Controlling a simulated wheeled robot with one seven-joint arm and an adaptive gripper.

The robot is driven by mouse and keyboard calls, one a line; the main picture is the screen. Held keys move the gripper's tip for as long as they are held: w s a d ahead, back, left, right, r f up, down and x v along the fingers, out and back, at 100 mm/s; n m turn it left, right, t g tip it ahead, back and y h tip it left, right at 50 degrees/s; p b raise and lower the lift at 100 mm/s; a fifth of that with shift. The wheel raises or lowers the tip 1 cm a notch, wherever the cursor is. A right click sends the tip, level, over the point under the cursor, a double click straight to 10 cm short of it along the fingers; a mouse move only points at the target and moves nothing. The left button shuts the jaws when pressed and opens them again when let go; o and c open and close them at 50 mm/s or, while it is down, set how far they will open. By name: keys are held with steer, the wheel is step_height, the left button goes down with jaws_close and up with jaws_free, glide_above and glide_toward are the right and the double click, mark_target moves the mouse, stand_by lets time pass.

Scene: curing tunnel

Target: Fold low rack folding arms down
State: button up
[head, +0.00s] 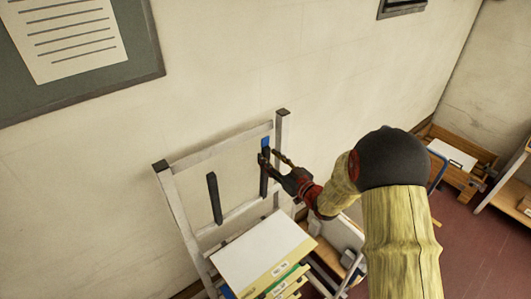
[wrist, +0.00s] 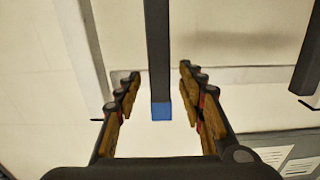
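The low rack (head: 176,205) is a pale metal frame against the wall. It has two dark folding arms, both standing upright along the frame. The right folding arm (head: 264,180) has a blue tip (head: 266,142); the left folding arm (head: 214,198) is plain dark in the head view. My gripper (head: 272,157) is at the upper part of the right arm. In the wrist view, the blue-tipped arm (wrist: 158,50) lies between my open fingers, with gaps on both sides. The other arm (wrist: 306,60) shows at the right edge.
A stack of papers and folders (head: 262,250) sits in front of the rack's lower part. A noticeboard (head: 150,70) hangs on the wall at upper left. A wooden box (head: 462,160) and a shelf (head: 505,185) stand at the right. Red floor (head: 475,245) is clear at lower right.

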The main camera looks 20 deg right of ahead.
steer(key=shift+x, duration=1.45)
steer(key=shift+c, duration=0.6)
jaws_close()
